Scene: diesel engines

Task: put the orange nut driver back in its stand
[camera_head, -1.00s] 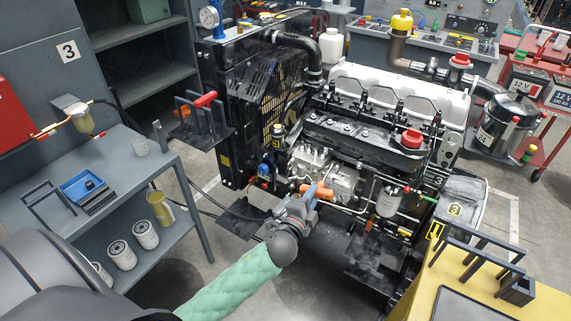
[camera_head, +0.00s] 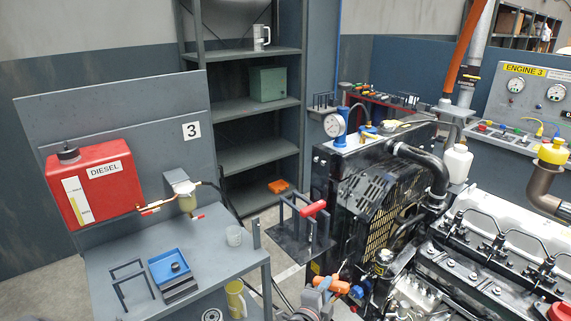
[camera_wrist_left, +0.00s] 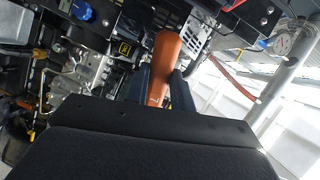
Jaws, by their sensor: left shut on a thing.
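The orange nut driver (camera_head: 334,285) is held in my left gripper (camera_head: 325,288), low in the head view in front of the engine. In the left wrist view its orange handle (camera_wrist_left: 166,55) stands between the two dark fingers of the gripper (camera_wrist_left: 163,85), which are shut on it. The driver's far end is hard to make out. A dark frame stand (camera_head: 290,240) with a red-handled tool (camera_head: 313,208) lying across it is fixed beside the radiator. Another dark frame stand (camera_head: 131,282) is on the left bench. I cannot tell which stand is the driver's. My right gripper is not in view.
The engine's radiator (camera_head: 375,195) and block fill the right side. Grey shelves (camera_head: 245,110) stand behind.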

